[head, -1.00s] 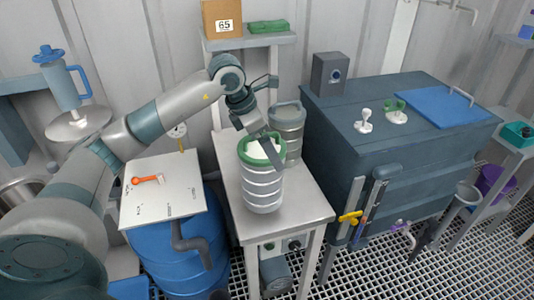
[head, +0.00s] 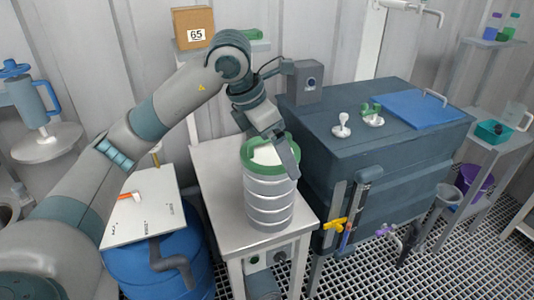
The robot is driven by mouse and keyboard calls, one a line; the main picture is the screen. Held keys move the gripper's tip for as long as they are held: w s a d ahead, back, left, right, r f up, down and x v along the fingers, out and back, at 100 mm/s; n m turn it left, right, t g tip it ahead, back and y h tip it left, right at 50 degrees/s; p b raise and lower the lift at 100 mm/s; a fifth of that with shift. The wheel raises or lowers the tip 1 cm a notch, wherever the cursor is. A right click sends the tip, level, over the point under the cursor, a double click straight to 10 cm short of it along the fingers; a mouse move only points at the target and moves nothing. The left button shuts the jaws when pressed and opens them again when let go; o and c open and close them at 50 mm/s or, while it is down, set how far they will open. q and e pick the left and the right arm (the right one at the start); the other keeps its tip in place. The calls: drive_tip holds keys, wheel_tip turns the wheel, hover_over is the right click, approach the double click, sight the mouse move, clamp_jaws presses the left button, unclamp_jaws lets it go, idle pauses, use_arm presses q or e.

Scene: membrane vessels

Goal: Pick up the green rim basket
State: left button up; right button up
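The green rim basket (head: 269,205) is a pale, ribbed cylinder with a green rim, upright in the middle of the head view. It appears raised above the grey metal table (head: 219,165), near its front edge. My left gripper (head: 287,158) is at the right side of its rim, pointing down. One finger shows across the green rim; the other is hidden. The gripper appears shut on the rim. My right gripper is out of view.
A dark tank (head: 400,150) with a blue panel (head: 422,109) stands at the right. A box marked 65 (head: 192,28) is on a shelf behind.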

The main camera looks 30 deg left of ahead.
use_arm(q)
drive_tip(key=shift+s+d+r, duration=0.1)
drive_tip(key=shift+d+r, duration=0.1)
drive_tip(key=shift+f, duration=0.1)
idle(0.4)
